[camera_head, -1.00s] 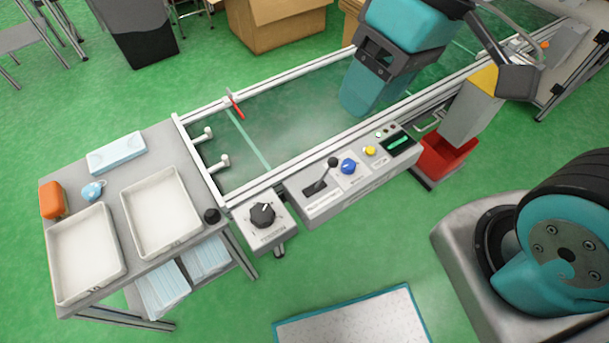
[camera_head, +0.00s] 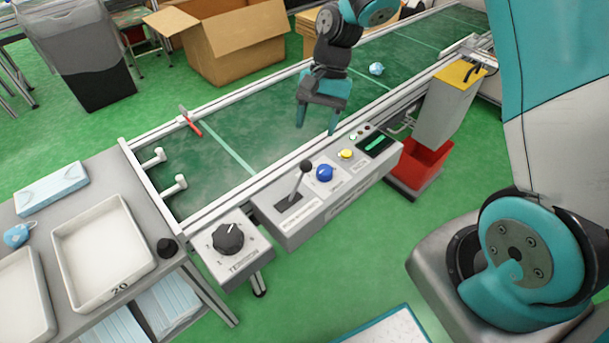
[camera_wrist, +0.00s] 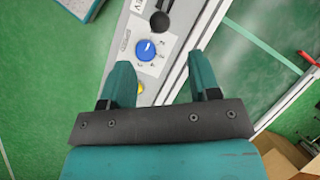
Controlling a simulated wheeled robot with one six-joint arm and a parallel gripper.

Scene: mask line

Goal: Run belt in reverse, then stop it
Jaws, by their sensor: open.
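The green conveyor belt (camera_head: 240,125) runs from the lower left to the upper right in the head view. My gripper (camera_head: 317,122) is open and empty above the belt, beyond the box. In the wrist view the blue knob (camera_wrist: 146,50) and the lever's black ball (camera_wrist: 160,20) show between and past my fingers (camera_wrist: 162,82). The yellow button is partly hidden by a finger.
A box with a black dial (camera_head: 228,238) stands at the belt's near left end. A red-handled tool (camera_head: 190,122) lies by the far rail. A red bin (camera_head: 422,162) stands right of the controls. Trays (camera_head: 105,300) are at left.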

